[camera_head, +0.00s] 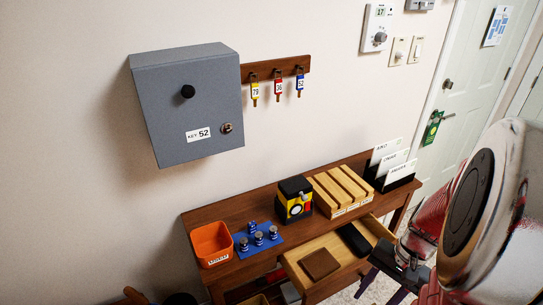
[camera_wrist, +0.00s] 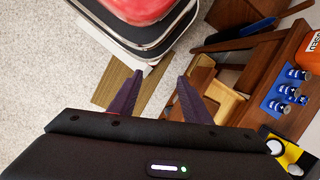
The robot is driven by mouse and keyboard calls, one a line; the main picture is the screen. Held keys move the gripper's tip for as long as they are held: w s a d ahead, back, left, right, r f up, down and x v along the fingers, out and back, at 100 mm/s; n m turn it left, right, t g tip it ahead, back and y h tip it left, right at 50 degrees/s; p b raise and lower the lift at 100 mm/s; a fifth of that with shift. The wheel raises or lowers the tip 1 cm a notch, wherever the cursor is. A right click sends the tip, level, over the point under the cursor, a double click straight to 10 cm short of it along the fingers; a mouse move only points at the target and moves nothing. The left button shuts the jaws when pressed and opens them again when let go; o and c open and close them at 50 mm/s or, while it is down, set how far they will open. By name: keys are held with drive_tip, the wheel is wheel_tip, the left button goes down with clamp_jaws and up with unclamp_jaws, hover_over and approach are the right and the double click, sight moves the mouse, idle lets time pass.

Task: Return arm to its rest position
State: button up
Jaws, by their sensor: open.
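My gripper (camera_head: 380,287) is at the lower right of the head view, in front of the table's open drawer (camera_head: 296,272). My arm hides part of the table's right end. In the wrist view my gripper's two dark fingers (camera_wrist: 159,78) are spread apart with nothing between them. They point down past the table's front, above the speckled floor (camera_wrist: 60,70).
The drawer holds a brown item (camera_head: 320,263). A grey key cabinet (camera_head: 188,105) hangs above.

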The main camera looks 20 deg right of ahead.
drive_tip(key=w+a+r+n+t+h, duration=0.1)
drive_tip(key=w+a+r+n+t, duration=0.2)
drive_tip(key=a+r, duration=0.6)
drive_tip(key=w+a+r+n+t+h, duration=0.2)
drive_tip(key=w+a+r+n+t, duration=0.1)
drive_tip(key=a+r+n, duration=0.5)
drive_tip(key=shift+a+r, duration=0.65)
drive_tip(key=shift+r, duration=0.25)
drive_tip(key=shift+w+d, duration=0.1)
